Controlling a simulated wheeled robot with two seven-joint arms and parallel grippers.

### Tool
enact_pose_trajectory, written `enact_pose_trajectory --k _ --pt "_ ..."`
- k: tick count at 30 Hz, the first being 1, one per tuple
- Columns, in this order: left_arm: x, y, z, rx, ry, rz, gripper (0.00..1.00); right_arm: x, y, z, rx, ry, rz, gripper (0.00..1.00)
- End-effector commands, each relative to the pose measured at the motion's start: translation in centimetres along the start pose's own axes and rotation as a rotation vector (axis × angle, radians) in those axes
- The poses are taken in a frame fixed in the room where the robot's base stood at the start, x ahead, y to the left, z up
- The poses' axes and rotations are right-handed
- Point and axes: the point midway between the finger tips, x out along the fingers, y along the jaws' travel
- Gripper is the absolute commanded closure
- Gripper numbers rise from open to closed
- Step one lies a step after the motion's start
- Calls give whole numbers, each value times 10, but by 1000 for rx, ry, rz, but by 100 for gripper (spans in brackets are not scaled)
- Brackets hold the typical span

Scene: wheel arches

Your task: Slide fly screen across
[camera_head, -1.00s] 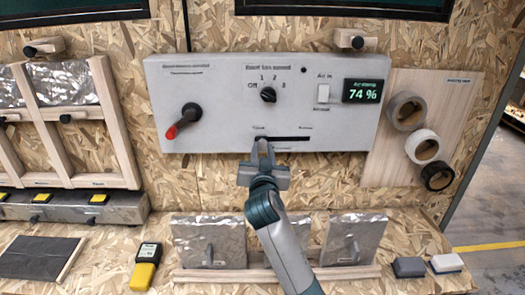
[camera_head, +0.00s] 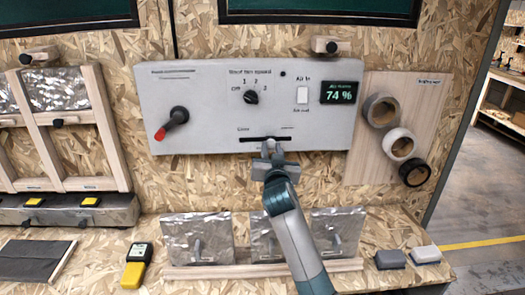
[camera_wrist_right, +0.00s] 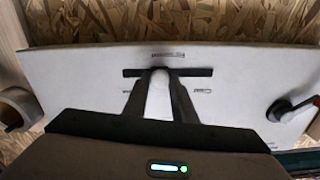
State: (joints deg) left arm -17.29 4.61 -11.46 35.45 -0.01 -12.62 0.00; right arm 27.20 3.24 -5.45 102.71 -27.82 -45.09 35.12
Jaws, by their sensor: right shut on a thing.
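The grey control panel (camera_head: 205,95) has a dark horizontal slot (camera_head: 245,139) low in its face, with small blurred labels above it. My right gripper (camera_head: 270,149) reaches up to this slot, right of its middle. In the right wrist view, turned upside down against the head view, the dark fingers (camera_wrist_right: 160,92) are shut on a pale slider tab (camera_wrist_right: 159,99) at the slot (camera_wrist_right: 132,73). Dark slot shows on both sides of the tab. The fly screen itself cannot be made out. My left gripper is not in view.
A red-tipped lever (camera_head: 171,122), a round fan dial (camera_head: 251,97) and a display (camera_head: 341,92) reading 74 % are on the panel. Tape rolls (camera_head: 398,144) hang at the right. Foil-faced blocks (camera_head: 197,238) stand on the bench below, close to my right arm.

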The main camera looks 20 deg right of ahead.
Motion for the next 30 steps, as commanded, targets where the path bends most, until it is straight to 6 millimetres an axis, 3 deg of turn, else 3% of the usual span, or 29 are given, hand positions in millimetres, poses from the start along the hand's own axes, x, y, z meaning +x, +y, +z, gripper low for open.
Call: enact_pose_trajectory --k 10,20,21,23,30 --pt "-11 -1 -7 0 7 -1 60 0 46 -8 -1 0 3 100" --pt "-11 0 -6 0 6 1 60 0 52 -9 -1 2 4 100" --pt "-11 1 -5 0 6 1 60 0 52 -9 -2 2 4 71" --pt "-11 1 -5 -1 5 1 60 0 52 -9 -2 2 4 57" --pt "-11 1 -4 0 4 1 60 0 50 -9 0 2 2 57"
